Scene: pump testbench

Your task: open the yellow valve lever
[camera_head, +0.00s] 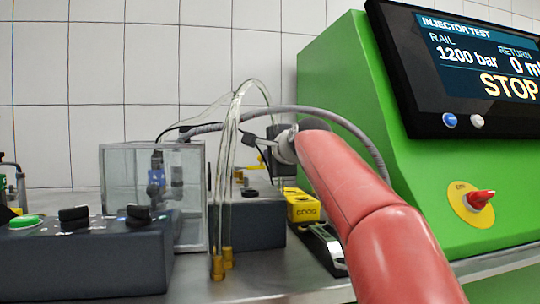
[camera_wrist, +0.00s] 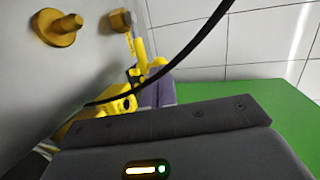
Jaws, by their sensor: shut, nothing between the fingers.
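The yellow valve lever (camera_wrist: 141,52) shows in the wrist view as a narrow yellow bar below a round metal fitting (camera_wrist: 121,20). My gripper (camera_wrist: 160,90) is shut and empty, with its grey fingers close to the lower end of the yellow parts. I cannot tell whether they touch. In the head view my gripper (camera_head: 272,148) is at the end of my red arm, behind the clear hoses. A small yellow patch (camera_head: 262,160) beside it may be part of the lever; the rest is hidden.
Clear hoses (camera_head: 232,150) and a grey hose (camera_head: 345,125) loop around my gripper. A glass tank (camera_head: 125,175) stands left, a dark control box (camera_head: 75,258) in front. A yellow device (camera_head: 302,207) lies below my arm. The green test bench (camera_head: 340,90) bounds the right.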

